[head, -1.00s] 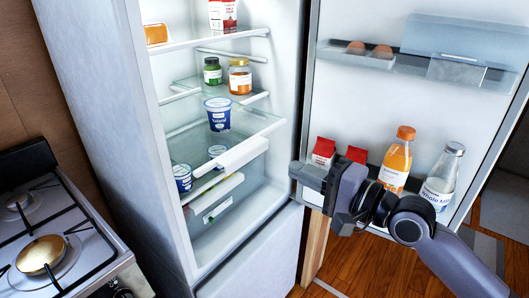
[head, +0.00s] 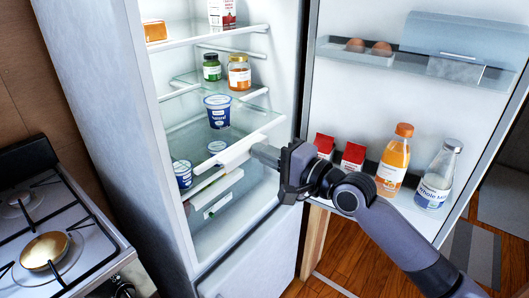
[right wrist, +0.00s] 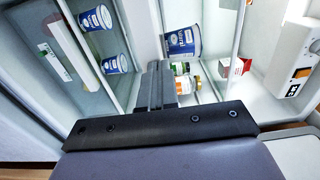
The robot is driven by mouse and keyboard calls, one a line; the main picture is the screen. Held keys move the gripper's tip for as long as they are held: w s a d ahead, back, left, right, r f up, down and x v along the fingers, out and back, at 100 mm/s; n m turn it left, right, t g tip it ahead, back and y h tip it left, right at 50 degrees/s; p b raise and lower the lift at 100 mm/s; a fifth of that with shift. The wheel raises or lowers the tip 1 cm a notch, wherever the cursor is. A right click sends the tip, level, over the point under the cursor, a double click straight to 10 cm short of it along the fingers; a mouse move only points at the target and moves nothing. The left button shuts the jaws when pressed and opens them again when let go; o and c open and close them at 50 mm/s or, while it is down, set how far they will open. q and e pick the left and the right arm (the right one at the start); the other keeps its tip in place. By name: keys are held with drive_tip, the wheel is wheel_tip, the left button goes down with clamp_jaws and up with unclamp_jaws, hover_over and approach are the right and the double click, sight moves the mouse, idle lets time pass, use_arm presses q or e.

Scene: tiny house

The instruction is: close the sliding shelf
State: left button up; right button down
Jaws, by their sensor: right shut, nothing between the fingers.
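The sliding shelf (head: 225,158) is a glass shelf with a white front edge, pulled out in the open fridge. A blue and white tub (head: 218,111) stands on it and also shows in the right wrist view (right wrist: 182,42). My right gripper (head: 262,152) is shut and empty, with its fingertips at the shelf's front edge. I cannot tell whether they touch it. In the right wrist view the closed fingers (right wrist: 157,80) point toward the fridge inside. My left gripper is not in view.
The fridge door (head: 390,105) stands open on the right, with an orange bottle (head: 394,160), a milk bottle (head: 437,176) and red cartons on its rack. Jars (head: 239,73) stand behind the tub. More tubs (head: 182,174) sit below. A stove (head: 50,235) is at left.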

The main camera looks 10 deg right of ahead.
approach(209, 128)
drive_tip(key=shift+b+x, duration=0.45)
drive_tip(key=shift+x, duration=0.45)
drive_tip(key=b+x, duration=0.1)
drive_tip(key=x, duration=0.1)
drive_tip(key=b+x, duration=0.1)
drive_tip(key=x, duration=0.1)
drive_tip(key=b+x, duration=0.1)
drive_tip(key=x, duration=0.1)
drive_tip(key=shift+w+a+f, duration=0.15)
drive_tip(key=shift+w+f, duration=0.1)
drive_tip(key=shift+w, duration=0.1)
drive_tip(key=shift+w+a+b, duration=0.4)
drive_tip(key=shift+w+b, duration=0.1)
drive_tip(key=shift+w+r, duration=0.1)
drive_tip(key=shift+r, duration=0.2)
drive_tip(key=shift+r, duration=0.25)
drive_tip(key=shift+f, duration=0.1)
